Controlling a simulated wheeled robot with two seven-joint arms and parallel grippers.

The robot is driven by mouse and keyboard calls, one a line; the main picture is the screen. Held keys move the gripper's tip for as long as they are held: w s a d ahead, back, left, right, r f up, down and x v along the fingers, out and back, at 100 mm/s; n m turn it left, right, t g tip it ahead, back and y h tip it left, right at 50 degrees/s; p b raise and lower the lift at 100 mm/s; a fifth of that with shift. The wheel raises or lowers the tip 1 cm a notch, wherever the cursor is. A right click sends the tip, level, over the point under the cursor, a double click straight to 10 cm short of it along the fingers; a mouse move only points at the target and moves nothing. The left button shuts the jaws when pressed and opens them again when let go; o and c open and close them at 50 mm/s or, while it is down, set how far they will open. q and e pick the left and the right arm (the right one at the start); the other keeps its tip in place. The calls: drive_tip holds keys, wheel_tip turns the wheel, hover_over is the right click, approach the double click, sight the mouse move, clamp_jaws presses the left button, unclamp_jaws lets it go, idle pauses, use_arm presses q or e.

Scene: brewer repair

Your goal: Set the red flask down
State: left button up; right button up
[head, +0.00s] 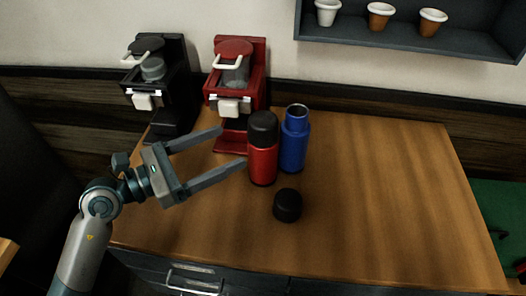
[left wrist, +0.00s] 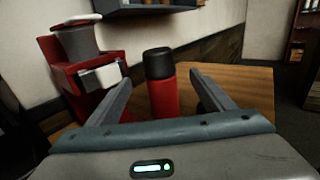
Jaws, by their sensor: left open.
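The red flask (head: 262,160) with a black cap stands upright on the wooden counter (head: 370,200), left of the blue flask. My left gripper (head: 234,146) is open, with its fingertips pointing at the red flask from the left. In the left wrist view, the red flask (left wrist: 163,97) shows between the two open fingers (left wrist: 160,88), beyond the palm. No finger appears to grip it. My right gripper is not in view.
An open-topped blue flask (head: 293,145) stands close at the red flask's right. A loose black cap (head: 287,205) lies in front. A red brewer (head: 235,85) and a black brewer (head: 160,85) stand behind. A shelf (head: 400,40) holds cups. The counter's right side is clear.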

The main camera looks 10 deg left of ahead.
sight(250, 137)
use_arm(q)
drive_tip(key=x, duration=0.1)
drive_tip(key=p+x, duration=0.1)
drive_tip(key=x, duration=0.1)
drive_tip(key=p+x, duration=0.1)
drive_tip(key=x, duration=0.1)
drive_tip(key=shift+r, duration=0.3)
drive_tip(key=p+x, duration=0.1)
drive_tip(key=x, duration=0.2)
drive_tip(key=shift+w+d+f, duration=0.15)
drive_tip(key=shift+w+d, duration=0.05)
drive_tip(key=shift+d, duration=0.1)
drive_tip(key=shift+w+d+f, duration=0.15)
drive_tip(key=shift+w+d, duration=0.05)
drive_tip(key=shift+d, duration=0.1)
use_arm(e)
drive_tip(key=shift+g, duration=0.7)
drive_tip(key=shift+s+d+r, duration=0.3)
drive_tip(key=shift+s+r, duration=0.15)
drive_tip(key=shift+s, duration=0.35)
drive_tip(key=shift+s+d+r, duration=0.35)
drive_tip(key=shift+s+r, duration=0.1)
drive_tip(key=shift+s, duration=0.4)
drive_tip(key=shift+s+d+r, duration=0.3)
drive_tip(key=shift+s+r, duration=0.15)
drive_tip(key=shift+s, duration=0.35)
use_arm(q)
drive_tip(key=shift+p, duration=0.3)
